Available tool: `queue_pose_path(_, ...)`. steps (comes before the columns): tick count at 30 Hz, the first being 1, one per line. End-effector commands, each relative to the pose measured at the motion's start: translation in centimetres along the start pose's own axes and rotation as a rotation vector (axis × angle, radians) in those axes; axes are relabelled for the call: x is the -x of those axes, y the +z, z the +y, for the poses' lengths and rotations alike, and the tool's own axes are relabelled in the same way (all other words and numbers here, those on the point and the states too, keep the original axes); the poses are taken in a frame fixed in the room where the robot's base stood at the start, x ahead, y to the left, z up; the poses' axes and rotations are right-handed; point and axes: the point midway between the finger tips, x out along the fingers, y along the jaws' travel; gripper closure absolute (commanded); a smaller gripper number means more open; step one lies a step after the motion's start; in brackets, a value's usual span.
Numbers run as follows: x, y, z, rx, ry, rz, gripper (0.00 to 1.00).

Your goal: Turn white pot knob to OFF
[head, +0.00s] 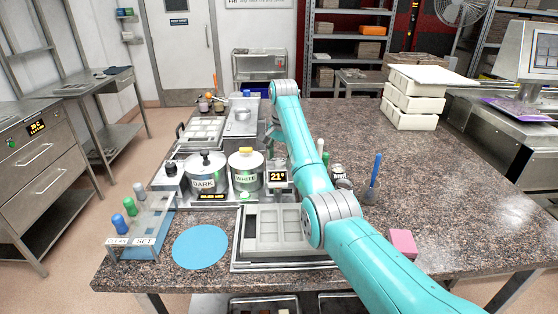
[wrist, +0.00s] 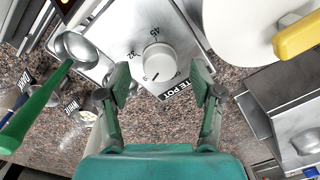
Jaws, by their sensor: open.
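The white pot knob (wrist: 159,62) is a round white dial on a pale metal panel in the wrist view. The numbers 32 and 45 are printed around it, and a black label partly reading "TE POT" lies below it. A small dark mark shows on the knob's lower-left edge. My gripper (wrist: 160,84) is open and empty, one finger on either side of the knob in the picture. I cannot tell whether they touch it.
The dark pot (head: 205,178) stands left of the white pot. A display (head: 277,177) reads 21°. A mould tray (head: 240,240) and a blue disc (head: 200,247) are at the counter's front.

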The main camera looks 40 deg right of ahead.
Motion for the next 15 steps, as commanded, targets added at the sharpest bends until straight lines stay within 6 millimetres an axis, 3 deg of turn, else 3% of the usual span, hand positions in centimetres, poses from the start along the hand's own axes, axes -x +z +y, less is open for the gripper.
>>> queue_pose_path(6, -1.6, 0.1, 0.0, -0.002, 0.000, 0.001, 0.35)
queue_pose_path(15, -1.8, 0.1, 0.0, -0.002, 0.000, 0.000, 0.35)
